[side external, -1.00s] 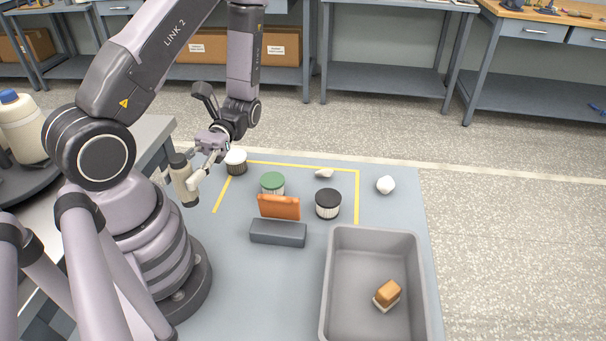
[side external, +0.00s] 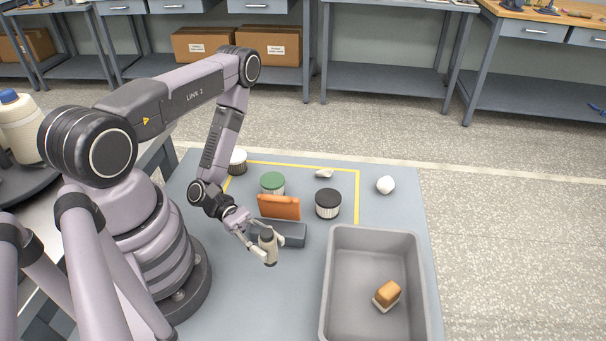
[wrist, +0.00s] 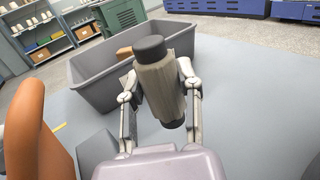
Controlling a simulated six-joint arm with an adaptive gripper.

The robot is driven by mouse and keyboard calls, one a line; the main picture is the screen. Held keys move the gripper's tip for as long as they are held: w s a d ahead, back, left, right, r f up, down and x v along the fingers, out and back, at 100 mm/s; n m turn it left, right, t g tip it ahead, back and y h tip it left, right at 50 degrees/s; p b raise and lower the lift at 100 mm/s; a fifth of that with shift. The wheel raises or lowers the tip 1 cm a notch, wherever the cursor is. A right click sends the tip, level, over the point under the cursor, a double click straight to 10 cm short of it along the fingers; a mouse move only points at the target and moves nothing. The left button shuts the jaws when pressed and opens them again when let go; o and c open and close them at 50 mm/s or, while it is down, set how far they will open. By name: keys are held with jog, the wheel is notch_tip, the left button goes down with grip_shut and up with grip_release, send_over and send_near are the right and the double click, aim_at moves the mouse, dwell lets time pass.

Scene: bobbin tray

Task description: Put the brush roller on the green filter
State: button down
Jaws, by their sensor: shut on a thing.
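The brush roller (side external: 268,245) is a beige cylinder with dark end caps. My gripper (side external: 262,244) is shut on it and holds it in front of the grey block, left of the bin. In the wrist view the roller (wrist: 161,85) stands slightly tilted between the two fingers of my gripper (wrist: 160,92). The green filter (side external: 272,183) is a short pleated cylinder with a green top, standing on the table behind the orange part. Its lower front is partly hidden. It is apart from the roller and farther back.
An orange upright part (side external: 279,207) in a grey block (side external: 293,234) stands between my gripper and the green filter. A black-topped filter (side external: 328,204) and a white-topped one (side external: 238,162) stand nearby. A grey bin (side external: 338,290) holds a brown-and-white block (side external: 387,293).

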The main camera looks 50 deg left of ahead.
jog(key=shift+f, duration=1.75)
jog(key=shift+f, duration=0.2)
jog(key=c, duration=0.7)
grip_release()
jog(key=shift+c, duration=0.2)
